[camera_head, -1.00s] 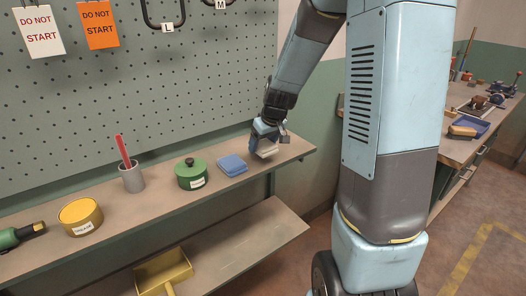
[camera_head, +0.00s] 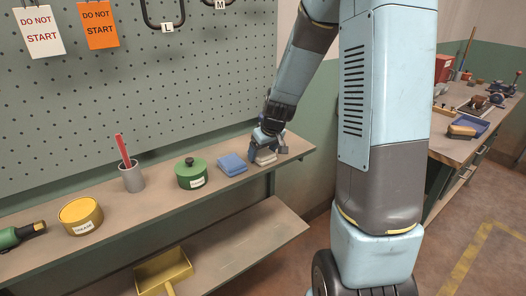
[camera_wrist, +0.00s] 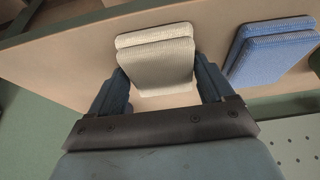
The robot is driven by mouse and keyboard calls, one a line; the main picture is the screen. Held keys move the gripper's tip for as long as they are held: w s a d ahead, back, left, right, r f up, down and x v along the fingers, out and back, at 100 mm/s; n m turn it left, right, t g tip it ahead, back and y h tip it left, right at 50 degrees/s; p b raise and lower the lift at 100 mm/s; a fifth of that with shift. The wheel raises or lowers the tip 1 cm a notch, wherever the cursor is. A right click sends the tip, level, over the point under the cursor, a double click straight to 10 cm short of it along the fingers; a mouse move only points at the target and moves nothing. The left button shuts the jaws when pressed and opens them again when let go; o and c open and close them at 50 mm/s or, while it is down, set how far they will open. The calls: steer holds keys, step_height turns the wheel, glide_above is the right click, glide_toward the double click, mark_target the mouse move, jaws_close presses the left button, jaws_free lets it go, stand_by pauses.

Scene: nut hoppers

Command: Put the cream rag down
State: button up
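The cream rag (camera_head: 265,158) is a folded pad at the right end of the upper shelf (camera_head: 230,195), low at the shelf top. In the wrist view the cream rag (camera_wrist: 158,62) sits between the two fingers of my gripper (camera_wrist: 160,80), which lie close against its left and right edges. My gripper (camera_head: 266,146) points down over the shelf and appears shut on the rag. Whether the rag's underside bears fully on the shelf is hard to tell.
A folded blue rag (camera_head: 232,165) lies just left of the cream rag, also in the wrist view (camera_wrist: 272,48). Further left stand a green lidded pot (camera_head: 191,174), a grey cup (camera_head: 132,178) and a yellow tin (camera_head: 81,215). The pegboard (camera_head: 150,90) rises behind.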

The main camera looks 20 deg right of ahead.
steer(key=shift+o, duration=1)
steer(key=shift+s+a+f, duration=0.15)
steer(key=shift+s+f, duration=0.15)
steer(key=shift+f, duration=0.1)
steer(key=shift+a, duration=0.1)
steer(key=shift+r, duration=0.6)
steer(key=w+v, duration=0.1)
steer(key=v, duration=0.9)
steer(key=s+r+m, duration=0.1)
steer(key=s+r, duration=0.3)
steer(key=s, duration=0.4)
steer(key=s+r+m+h, duration=0.1)
steer(key=s+r, duration=0.3)
steer(key=s, duration=0.4)
steer(key=s+r+m+t, duration=0.1)
steer(key=s+r, duration=0.3)
steer(key=s, duration=0.5)
steer(key=shift+a+r+m, duration=0.3)
steer(key=shift+a, duration=0.05)
